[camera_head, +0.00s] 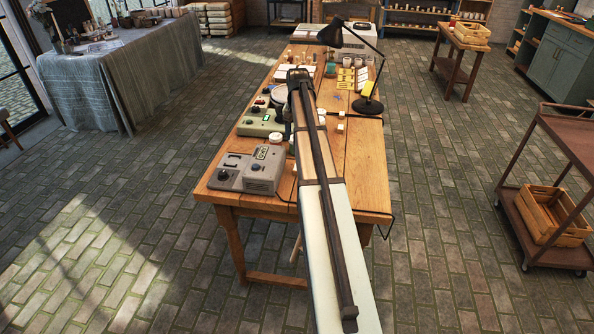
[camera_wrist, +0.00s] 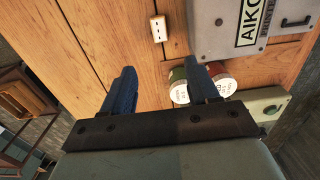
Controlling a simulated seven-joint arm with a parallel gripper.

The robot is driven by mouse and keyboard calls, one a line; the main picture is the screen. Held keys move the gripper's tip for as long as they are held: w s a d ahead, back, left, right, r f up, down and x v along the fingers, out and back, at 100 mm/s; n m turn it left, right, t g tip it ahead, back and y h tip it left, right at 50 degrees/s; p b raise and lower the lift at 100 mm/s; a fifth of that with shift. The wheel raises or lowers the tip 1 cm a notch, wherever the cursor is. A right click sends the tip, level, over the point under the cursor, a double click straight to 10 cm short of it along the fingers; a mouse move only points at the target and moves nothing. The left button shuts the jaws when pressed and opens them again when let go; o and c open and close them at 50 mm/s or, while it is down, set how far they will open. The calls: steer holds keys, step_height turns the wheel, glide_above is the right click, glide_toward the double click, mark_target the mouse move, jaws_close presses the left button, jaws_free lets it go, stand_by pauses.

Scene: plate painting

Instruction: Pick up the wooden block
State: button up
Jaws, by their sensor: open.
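In the wrist view the block shows beyond the fingertips, near the top edge, roughly in line with the gap. In the head view my arm runs up the table's middle and hides much of it; I cannot pick out this block or the fingertips there.
Two round containers (camera_wrist: 222,82) sit by the right finger, partly hidden by it. A grey labelled device (camera_wrist: 236,30) stands beside the block, and also in the head view (camera_head: 262,170). A black desk lamp (camera_head: 367,105) and small pale cubes (camera_head: 340,128) stand right of my arm.

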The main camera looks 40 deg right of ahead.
step_height(320, 180, down, 8)
steer(key=shift+f, duration=0.1)
steer(key=shift+s+a+f, duration=0.1)
steer(key=shift+f, duration=1.2)
steer(key=shift+s+a+f, duration=0.1)
steer(key=shift+f, duration=1.2)
steer(key=shift+c, duration=0.2)
jaws_close()
